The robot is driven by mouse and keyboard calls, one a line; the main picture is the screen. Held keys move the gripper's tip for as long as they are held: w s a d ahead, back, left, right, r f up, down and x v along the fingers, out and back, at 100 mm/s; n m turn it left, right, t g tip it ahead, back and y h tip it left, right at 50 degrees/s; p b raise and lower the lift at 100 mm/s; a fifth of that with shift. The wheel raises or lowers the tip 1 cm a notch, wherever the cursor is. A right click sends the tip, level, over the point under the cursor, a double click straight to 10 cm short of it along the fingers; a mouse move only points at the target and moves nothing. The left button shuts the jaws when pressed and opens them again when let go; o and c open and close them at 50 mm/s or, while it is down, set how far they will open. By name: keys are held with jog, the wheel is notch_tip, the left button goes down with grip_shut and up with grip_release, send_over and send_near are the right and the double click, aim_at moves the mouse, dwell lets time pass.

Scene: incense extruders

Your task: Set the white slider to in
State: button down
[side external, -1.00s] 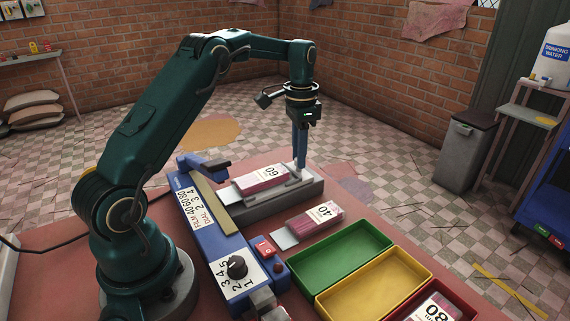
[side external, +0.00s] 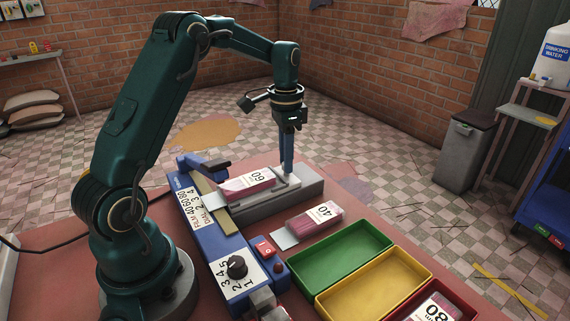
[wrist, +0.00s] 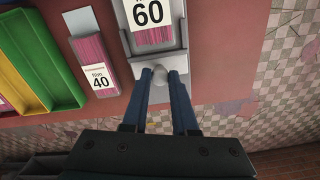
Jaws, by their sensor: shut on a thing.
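The white slider (side external: 292,181) sits on a grey bed (side external: 312,188) and carries a packet marked 60 (side external: 250,182). My gripper (side external: 287,176) points down at the slider's outer end and is shut on its knob. In the wrist view my gripper (wrist: 160,73) has a blue finger on each side of the pale knob (wrist: 160,77), with the 60 packet (wrist: 150,20) just beyond. The knob is mostly hidden by the fingers in the side view.
A packet marked 40 (side external: 315,217) lies in front of the bed. Green (side external: 340,255), yellow (side external: 385,285) and red (side external: 465,304) trays stand at the front right. The machine has a black dial (side external: 237,266) and a red switch (side external: 264,249).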

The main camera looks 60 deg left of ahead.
jog(key=shift+s, duration=0.3)
jog(key=c, duration=0.7)
grip_release()
jog(key=shift+w, duration=0.1)
jog(key=shift+r, duration=0.1)
jog(key=shift+r, duration=2.5)
